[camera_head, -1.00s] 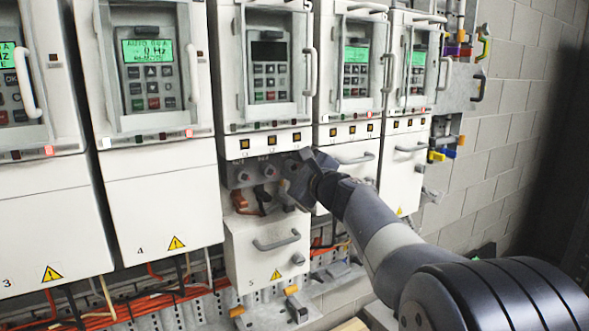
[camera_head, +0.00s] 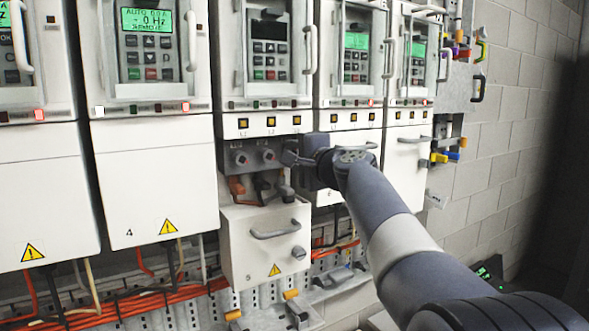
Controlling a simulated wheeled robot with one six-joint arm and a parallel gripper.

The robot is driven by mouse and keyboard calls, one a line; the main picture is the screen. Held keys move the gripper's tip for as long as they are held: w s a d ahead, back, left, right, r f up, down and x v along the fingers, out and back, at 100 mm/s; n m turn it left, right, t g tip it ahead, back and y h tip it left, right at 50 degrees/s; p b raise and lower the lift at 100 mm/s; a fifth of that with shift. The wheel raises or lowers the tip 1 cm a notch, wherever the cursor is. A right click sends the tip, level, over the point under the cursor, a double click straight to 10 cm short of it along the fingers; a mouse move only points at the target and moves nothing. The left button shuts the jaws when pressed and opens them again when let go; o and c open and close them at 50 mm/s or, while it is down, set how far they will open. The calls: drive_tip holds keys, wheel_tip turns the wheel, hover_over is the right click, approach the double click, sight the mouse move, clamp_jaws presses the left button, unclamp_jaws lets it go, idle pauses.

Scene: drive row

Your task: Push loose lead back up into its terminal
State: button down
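Drive 5, the unit with the dark screen (camera_head: 267,30), has its lower cover (camera_head: 262,240) hanging low, and its grey terminal block (camera_head: 255,155) is exposed. Two round terminals show on the block; the right part is behind my gripper. An orange lead (camera_head: 238,188) and a dark lead with a grey end (camera_head: 285,193) show below the block. I cannot tell which lead is loose. My gripper (camera_head: 290,158) is at the right end of the block, reaching in from the right. Its fingertips are small and partly hidden, so its opening and any contact are unclear.
Drive 4 (camera_head: 155,190) with its closed cover stands to the left, and other closed drives stand to the right. The lowered cover's handle (camera_head: 280,230) sticks out below my gripper. Orange cables (camera_head: 130,308) run along the bottom. A block wall (camera_head: 520,130) is at the right.

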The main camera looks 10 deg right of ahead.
drive_tip(key=shift+f+n+b, duration=0.15)
drive_tip(key=shift+n+b, duration=1.35)
drive_tip(key=shift+n, duration=0.4)
drive_tip(key=c, duration=1.1)
unclamp_jaws()
drive_tip(key=b+v, duration=0.3)
drive_tip(key=v, duration=0.7)
drive_tip(key=shift+s+d, duration=0.1)
drive_tip(key=shift+s, duration=0.3)
